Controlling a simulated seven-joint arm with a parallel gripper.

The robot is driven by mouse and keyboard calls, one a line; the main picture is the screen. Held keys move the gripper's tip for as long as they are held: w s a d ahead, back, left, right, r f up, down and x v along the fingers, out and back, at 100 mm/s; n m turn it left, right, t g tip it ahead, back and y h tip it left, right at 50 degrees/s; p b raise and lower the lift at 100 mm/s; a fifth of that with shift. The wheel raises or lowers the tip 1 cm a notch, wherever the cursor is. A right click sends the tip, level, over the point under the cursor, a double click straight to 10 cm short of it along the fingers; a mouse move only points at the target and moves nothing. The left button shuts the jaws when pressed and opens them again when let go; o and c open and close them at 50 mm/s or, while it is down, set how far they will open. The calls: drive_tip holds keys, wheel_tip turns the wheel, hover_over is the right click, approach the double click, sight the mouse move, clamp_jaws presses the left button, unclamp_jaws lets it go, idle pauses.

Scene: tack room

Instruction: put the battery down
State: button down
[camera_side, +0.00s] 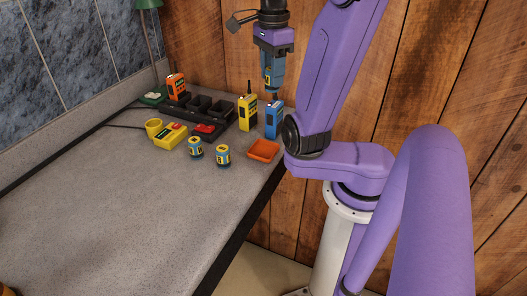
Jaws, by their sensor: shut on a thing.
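My gripper (272,88) points down above the back right of the table, higher than the radios. It is shut on a small blue battery (267,74) with a yellow mark, partly hidden by the fingers. The battery is in the air, clear of the table (110,215). Two similar blue batteries with yellow labels stand upright on the table, a left one (195,147) and a right one (223,156).
A yellow radio (247,112) and a blue radio (274,119) stand below my gripper. An orange tray (263,150) lies near the right edge. A black charger rack (213,108), an orange radio (176,87) and a yellow device (170,136) are farther left. The front table is clear.

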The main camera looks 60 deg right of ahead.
drive_tip(key=s+a+f+m, duration=0.2)
drive_tip(key=s+a, duration=0.1)
drive_tip(key=s, duration=0.4)
drive_tip(key=s+a+f+m, duration=0.1)
drive_tip(key=s+a+m, duration=0.1)
drive_tip(key=s+a, duration=0.3)
drive_tip(key=w+d+f, duration=0.1)
drive_tip(key=w+f, duration=0.1)
drive_tip(key=w, duration=0.1)
drive_tip(key=w+d+f, duration=0.1)
drive_tip(key=w+f, duration=0.2)
drive_tip(key=w, duration=0.1)
drive_tip(key=w+d+f, duration=0.1)
drive_tip(key=w+f, duration=0.2)
drive_tip(key=shift+w+d+f, duration=0.2)
drive_tip(key=shift+w, duration=0.15)
drive_tip(key=shift+w+d+f, duration=0.15)
drive_tip(key=shift+w+f, duration=0.45)
drive_tip(key=shift+f, duration=0.1)
drive_tip(key=shift+w+f, duration=0.15)
drive_tip(key=shift+f, duration=1.55)
drive_tip(key=shift+f, duration=0.1)
drive_tip(key=c, duration=0.7)
unclamp_jaws()
